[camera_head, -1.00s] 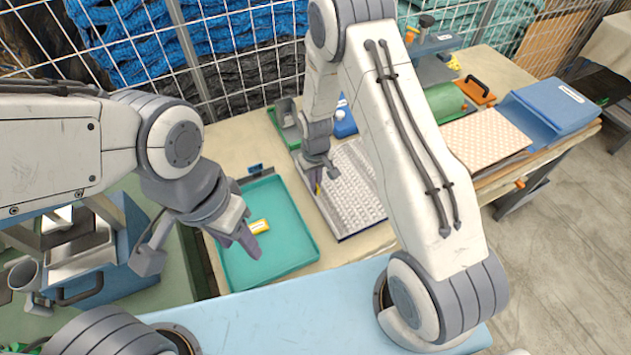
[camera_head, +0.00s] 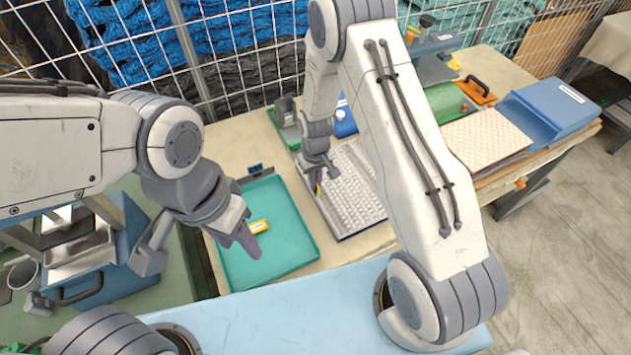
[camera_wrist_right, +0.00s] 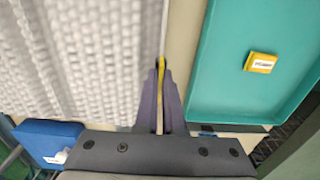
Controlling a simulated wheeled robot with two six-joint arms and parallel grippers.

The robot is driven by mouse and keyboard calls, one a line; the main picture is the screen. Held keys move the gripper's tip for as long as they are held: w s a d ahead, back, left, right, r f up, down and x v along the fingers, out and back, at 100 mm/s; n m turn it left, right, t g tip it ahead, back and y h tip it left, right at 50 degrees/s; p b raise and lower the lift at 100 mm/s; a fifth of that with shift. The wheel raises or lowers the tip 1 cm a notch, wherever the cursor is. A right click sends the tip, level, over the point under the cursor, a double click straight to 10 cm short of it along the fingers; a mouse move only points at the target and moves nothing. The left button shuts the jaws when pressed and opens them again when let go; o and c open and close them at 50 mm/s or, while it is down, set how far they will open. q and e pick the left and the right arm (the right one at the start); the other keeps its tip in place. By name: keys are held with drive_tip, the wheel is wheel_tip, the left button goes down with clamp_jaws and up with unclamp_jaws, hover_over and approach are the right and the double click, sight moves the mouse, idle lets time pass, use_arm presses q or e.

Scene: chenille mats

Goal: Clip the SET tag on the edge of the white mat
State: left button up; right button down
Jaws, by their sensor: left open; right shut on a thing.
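The white mat (camera_head: 352,192) lies on the table with a bumpy woven surface. It fills the left of the right wrist view (camera_wrist_right: 70,60). My right gripper (camera_head: 318,178) is at the mat's left edge in the head view. In the right wrist view its fingers are shut on a thin yellow tag (camera_wrist_right: 162,64), seen edge-on beside the mat's edge. Its lettering is hidden, and I cannot tell whether it grips the mat. My left gripper (camera_head: 203,252) is open and empty, over the near left side of the teal tray.
The teal tray (camera_head: 290,255) holds another yellow tag (camera_head: 259,226) with a white label too small to read. A green bin (camera_head: 288,128) and a blue object (camera_head: 344,122) stand behind the mat. A blue box (camera_head: 545,108) and a pale textured stack (camera_head: 485,138) are at right.

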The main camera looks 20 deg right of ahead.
drive_tip(key=shift+f+b, duration=0.95)
drive_tip(key=shift+f, duration=0.3)
idle(0.9)
drive_tip(key=shift+s+f, duration=0.1)
drive_tip(key=shift+f, duration=0.15)
idle(1.8)
drive_tip(key=c, duration=0.9)
unclamp_jaws()
drive_tip(key=shift+c, duration=0.2)
drive_tip(key=o, duration=0.4)
drive_tip(key=shift+r, duration=0.2)
